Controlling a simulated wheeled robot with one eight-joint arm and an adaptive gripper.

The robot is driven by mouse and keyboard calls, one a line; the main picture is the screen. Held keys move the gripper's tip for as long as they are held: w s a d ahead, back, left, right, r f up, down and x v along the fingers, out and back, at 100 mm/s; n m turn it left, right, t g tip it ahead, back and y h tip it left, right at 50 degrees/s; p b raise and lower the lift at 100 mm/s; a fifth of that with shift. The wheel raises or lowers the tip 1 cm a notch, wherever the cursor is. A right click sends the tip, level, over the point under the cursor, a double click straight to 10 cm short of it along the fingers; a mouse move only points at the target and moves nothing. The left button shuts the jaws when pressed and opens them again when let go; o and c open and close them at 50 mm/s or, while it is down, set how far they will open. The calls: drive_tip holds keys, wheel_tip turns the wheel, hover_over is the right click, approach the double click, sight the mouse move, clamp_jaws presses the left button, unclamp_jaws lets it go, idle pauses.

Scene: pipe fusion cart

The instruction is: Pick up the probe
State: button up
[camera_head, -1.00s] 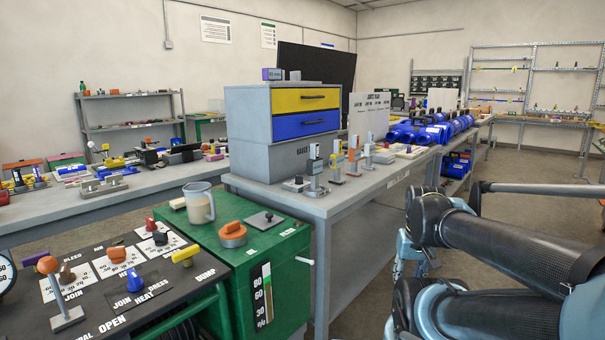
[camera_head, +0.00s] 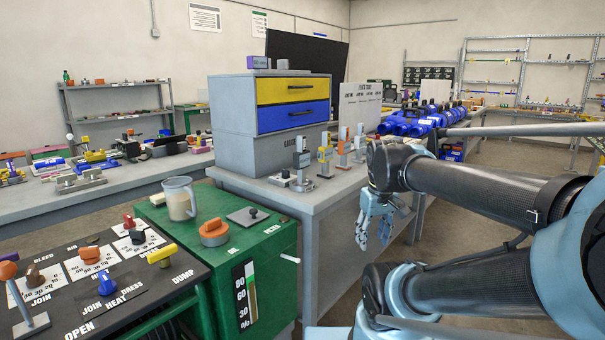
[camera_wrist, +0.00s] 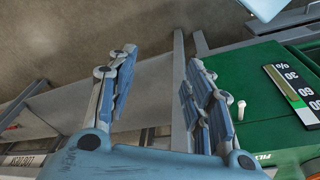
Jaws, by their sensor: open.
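I cannot tell which item is the probe. Several small upright instruments stand in a row on the grey bench (camera_head: 335,192), in front of the drawer cabinet. Among them are a grey one (camera_head: 301,165), a yellow and white one (camera_head: 325,158) and an orange one (camera_head: 342,154). My arm hides the right end of the row.
The cabinet (camera_head: 230,111) with yellow and blue drawers stands on the bench. A green unit (camera_head: 275,268) with a jug (camera_head: 179,199) and an orange knob (camera_head: 213,232) stands at the near left, beside a black control panel (camera_head: 130,295). Blue machines (camera_head: 410,122) stand farther back.

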drive_tip(key=w+a+r+n, duration=0.3)
drive_tip(key=w+r+n, duration=0.35)
drive_tip(key=r, duration=0.45)
wheel_tip(320, 180, up, 23)
drive_tip(key=n+g, duration=0.2)
drive_tip(key=n, duration=1.6)
hover_over(302, 150)
drive_tip(key=w, duration=0.2)
wheel_tip(302, 150, down, 17)
clamp_jaws()
